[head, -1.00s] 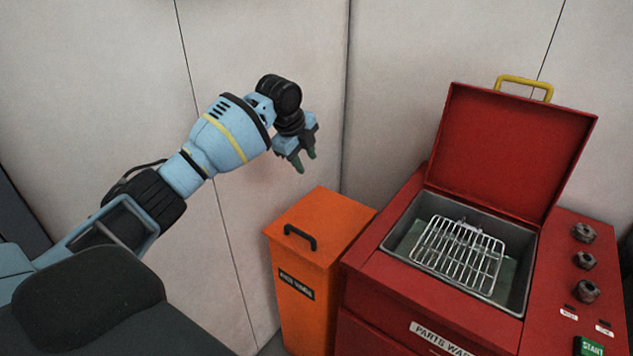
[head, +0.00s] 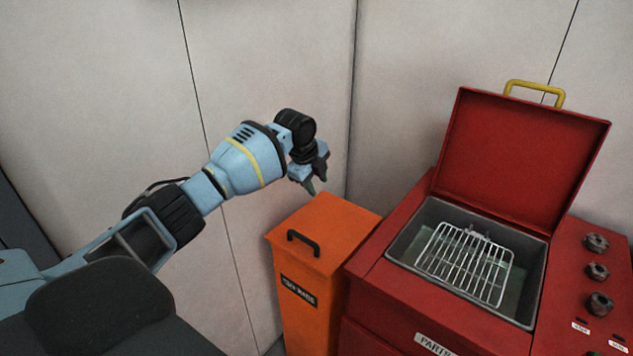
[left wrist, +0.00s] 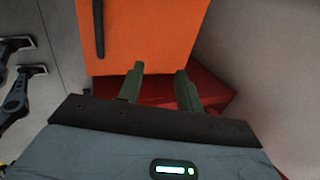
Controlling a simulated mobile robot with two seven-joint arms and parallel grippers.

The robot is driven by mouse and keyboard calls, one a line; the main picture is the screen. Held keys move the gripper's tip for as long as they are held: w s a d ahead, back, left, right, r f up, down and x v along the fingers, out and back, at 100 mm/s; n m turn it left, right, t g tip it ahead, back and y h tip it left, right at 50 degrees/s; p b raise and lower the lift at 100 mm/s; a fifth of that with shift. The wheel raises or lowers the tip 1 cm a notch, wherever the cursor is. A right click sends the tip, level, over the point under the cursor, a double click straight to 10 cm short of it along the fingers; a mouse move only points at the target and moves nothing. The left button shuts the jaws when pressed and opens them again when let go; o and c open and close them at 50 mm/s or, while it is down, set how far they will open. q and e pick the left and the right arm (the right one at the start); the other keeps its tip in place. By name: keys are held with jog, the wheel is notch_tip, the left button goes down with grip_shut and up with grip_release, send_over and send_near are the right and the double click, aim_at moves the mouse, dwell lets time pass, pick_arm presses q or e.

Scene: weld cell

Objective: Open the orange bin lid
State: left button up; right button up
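The orange bin (head: 312,308) stands against the left side of the red parts washer, with its orange lid (head: 340,226) shut. A black bar handle (head: 303,243) sits near the lid's front edge. My left gripper (head: 317,186) is in the air above the lid's back part, apart from the handle. In the left wrist view the two fingers of my left gripper (left wrist: 160,74) are spread with nothing between them. That view also shows the orange lid (left wrist: 150,38) and the handle (left wrist: 98,28), left of the fingers. My right gripper is not in view.
The red parts washer (head: 385,300) is right of the bin. Its red lid (head: 520,155) stands open with a yellow handle (head: 535,90), and a wire rack (head: 465,262) lies in its basin. Pale wall panels (head: 275,60) rise behind the bin.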

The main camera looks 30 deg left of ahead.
pick_arm(q)
grip_shut()
dwell(0.9)
dwell(0.4)
grip_release()
jog(key=v, duration=0.8)
jog(key=shift+p, duration=0.4)
